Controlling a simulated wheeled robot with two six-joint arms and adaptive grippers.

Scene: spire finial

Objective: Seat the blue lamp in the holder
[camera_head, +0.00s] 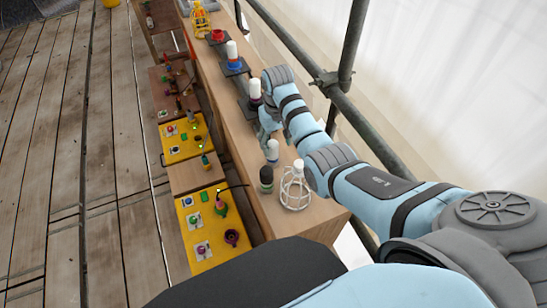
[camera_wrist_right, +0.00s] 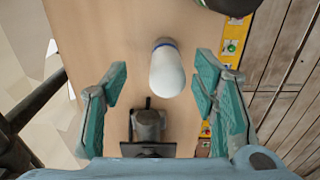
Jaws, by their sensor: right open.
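The blue lamp (camera_head: 272,151), a white bulb with a blue collar, stands on the wooden bench in the head view. In the wrist view the lamp (camera_wrist_right: 167,72) shows its white dome, with the collar at its far end. My right gripper (camera_head: 267,132) is open just beyond the lamp in the head view. In the wrist view my right gripper (camera_wrist_right: 160,85) has its teal fingers apart on either side of the lamp, with gaps on both sides. A grey socket-like part (camera_wrist_right: 148,125), possibly the holder, shows below the lamp. My left gripper is not in view.
A dark jar (camera_head: 266,180) and a white wire cage (camera_head: 296,190) stand close to the lamp. A purple-collared lamp (camera_head: 255,92), a blue-collared lamp (camera_head: 232,54) and a red part (camera_head: 217,36) line the bench farther off. Scaffold pipes (camera_head: 345,60) run along the right.

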